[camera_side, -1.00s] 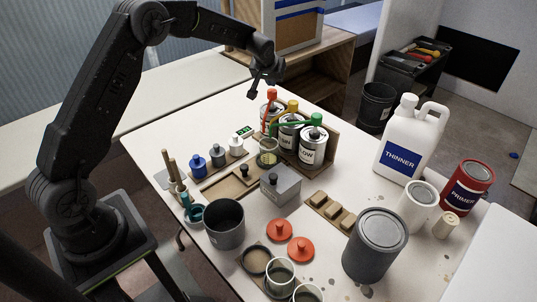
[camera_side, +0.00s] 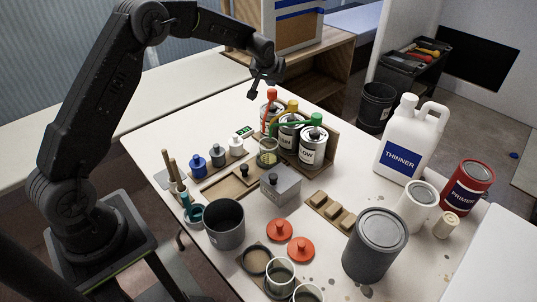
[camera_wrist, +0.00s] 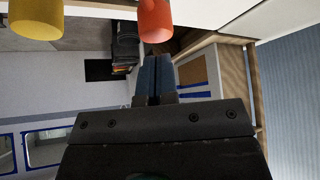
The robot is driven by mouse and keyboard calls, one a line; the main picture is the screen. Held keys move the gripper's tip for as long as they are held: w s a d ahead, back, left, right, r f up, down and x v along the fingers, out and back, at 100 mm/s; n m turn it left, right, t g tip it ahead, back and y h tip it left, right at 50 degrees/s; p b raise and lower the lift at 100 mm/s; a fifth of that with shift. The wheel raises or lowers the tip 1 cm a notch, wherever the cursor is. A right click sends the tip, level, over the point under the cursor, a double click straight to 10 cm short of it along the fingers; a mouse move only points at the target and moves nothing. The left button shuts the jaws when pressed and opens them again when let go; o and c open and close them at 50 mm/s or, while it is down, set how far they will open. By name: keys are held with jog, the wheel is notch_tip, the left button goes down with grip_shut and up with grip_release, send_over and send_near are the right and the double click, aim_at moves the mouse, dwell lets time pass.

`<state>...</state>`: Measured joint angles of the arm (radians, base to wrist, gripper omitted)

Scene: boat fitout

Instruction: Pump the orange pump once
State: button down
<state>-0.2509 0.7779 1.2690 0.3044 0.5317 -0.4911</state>
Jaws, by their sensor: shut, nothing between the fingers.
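The orange pump (camera_side: 271,94) has an orange head on a can at the left end of a row of three cans in a wooden rack. Its orange head (camera_wrist: 155,20) is at the top of the wrist view, just beyond my fingertips. My gripper (camera_side: 253,94) is shut and empty, close to the orange head and slightly left of it in the side view. In the wrist view the closed fingers (camera_wrist: 154,72) point toward the orange head. I cannot tell whether they touch it.
The yellow pump (camera_side: 292,105) and green pump (camera_side: 316,119) stand beside the orange one. A clear cup (camera_side: 267,155) stands before the cans. Small bottles (camera_side: 217,154), a grey box (camera_side: 281,186) and a grey pot (camera_side: 224,226) are nearer. A thinner jug (camera_side: 406,145) stands right.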

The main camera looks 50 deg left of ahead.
aim_at(272, 91)
jog(key=shift+f, duration=2.05)
jog(key=shift+r, duration=2.05)
jog(key=shift+r, duration=0.1)
jog(key=shift+r, duration=1.45)
